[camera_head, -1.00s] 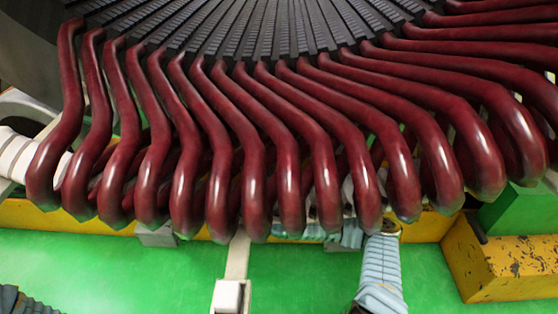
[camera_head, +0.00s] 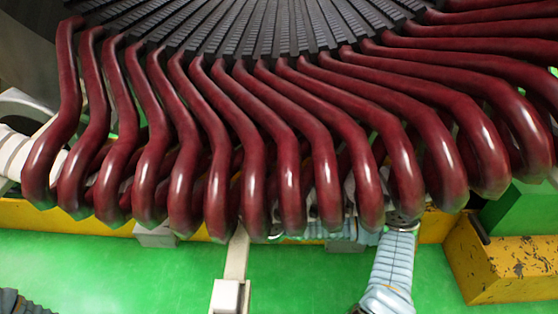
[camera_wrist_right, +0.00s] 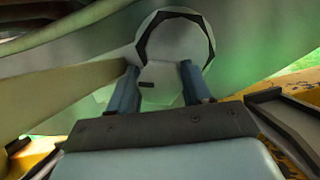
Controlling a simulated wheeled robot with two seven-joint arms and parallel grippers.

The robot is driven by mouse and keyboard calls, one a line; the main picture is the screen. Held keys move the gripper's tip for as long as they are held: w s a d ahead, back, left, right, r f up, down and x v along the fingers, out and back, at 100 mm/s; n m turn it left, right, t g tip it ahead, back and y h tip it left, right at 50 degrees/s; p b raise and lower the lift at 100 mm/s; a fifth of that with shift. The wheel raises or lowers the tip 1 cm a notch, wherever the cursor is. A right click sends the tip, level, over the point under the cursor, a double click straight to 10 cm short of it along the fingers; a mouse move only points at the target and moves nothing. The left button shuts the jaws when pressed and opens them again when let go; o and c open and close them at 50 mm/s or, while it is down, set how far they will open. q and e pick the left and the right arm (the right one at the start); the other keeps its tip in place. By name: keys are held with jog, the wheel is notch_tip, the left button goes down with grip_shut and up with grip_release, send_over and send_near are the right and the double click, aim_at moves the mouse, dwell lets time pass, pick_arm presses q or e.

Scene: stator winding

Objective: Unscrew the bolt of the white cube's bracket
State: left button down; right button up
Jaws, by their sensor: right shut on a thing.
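A white cube (camera_head: 228,297) stands at the bottom middle of the head view, with a pale upright strip (camera_head: 238,255) rising from it behind the dark red coils. My right arm comes up from the bottom right, and its gripper is hidden behind the coils there. In the right wrist view my right gripper (camera_wrist_right: 160,85) has its two blue fingers closed on a pale grey piece, which I take for the bolt (camera_wrist_right: 160,88). A round form with a dark angular outline (camera_wrist_right: 175,40) shows just beyond it. My left gripper is not in view.
Dark red coils (camera_head: 290,185) hang from the black stator core (camera_head: 270,25) and cross the whole head view. A yellow beam (camera_head: 60,215) runs behind them. A yellow block (camera_head: 510,265) and a green block (camera_head: 515,207) stand at the right. The green floor (camera_head: 120,265) is open.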

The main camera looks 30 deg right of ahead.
jog(key=shift+n+t, duration=0.3)
jog(key=shift+n, duration=0.4)
jog(key=o, duration=1)
jog(key=shift+o, duration=0.2)
jog(key=shift+y, duration=0.3)
jog(key=v, duration=1.3)
jog(key=shift+s+a, duration=0.15)
jog(key=shift+s, duration=0.15)
